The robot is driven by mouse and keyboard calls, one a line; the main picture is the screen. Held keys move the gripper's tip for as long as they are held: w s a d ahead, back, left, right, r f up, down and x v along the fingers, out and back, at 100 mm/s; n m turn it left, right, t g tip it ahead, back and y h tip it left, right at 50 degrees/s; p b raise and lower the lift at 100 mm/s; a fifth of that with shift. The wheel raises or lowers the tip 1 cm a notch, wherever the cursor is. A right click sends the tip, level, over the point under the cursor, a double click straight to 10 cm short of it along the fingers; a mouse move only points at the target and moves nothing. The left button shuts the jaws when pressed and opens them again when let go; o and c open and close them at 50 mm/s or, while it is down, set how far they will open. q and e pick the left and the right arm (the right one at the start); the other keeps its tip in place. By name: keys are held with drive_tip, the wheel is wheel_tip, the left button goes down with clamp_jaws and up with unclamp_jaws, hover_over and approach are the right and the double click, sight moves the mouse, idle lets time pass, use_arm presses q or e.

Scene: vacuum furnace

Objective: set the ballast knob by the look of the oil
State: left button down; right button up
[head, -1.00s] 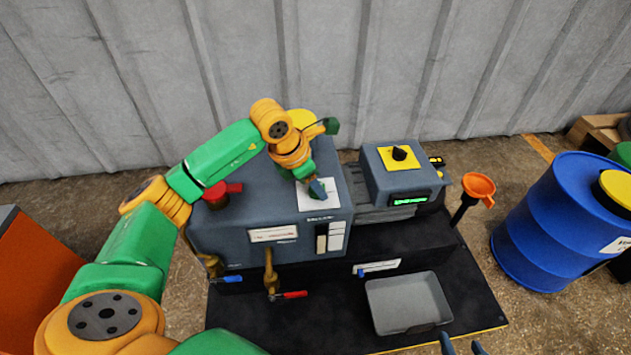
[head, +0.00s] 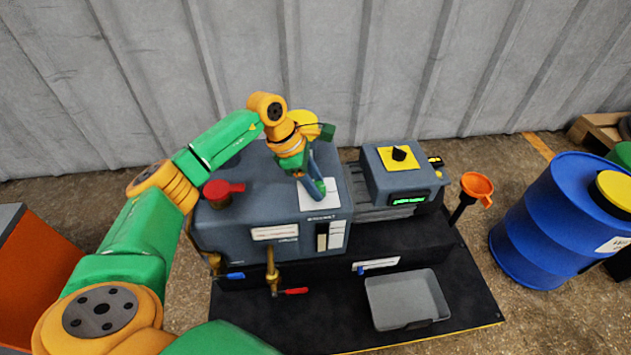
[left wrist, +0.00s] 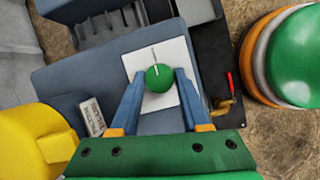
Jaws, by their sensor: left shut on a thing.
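A green ballast knob (left wrist: 159,78) with a white mark sits on a white plate (left wrist: 172,52) on top of the grey-blue pump housing (head: 232,228). In the left wrist view the mark points up and slightly left, close to a thin line on the plate. My left gripper (head: 318,190) is shut on the knob, with one finger on each side; its fingers also show in the left wrist view (left wrist: 160,76). My right gripper is out of view.
A grey box with a black knob (head: 399,153) and green display (head: 409,199) stands to the right.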

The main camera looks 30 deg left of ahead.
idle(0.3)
use_arm(q)
drive_tip(key=shift+c, duration=1.9)
unclamp_jaws()
drive_tip(key=shift+r, duration=0.1)
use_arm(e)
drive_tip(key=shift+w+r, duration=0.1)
use_arm(q)
drive_tip(key=p+v, duration=0.2)
drive_tip(key=v, duration=0.4)
drive_tip(key=shift+a+r, duration=0.15)
drive_tip(key=shift+r, duration=0.15)
drive_tip(key=shift+s+a+r, duration=0.1)
drive_tip(key=shift+r, duration=0.05)
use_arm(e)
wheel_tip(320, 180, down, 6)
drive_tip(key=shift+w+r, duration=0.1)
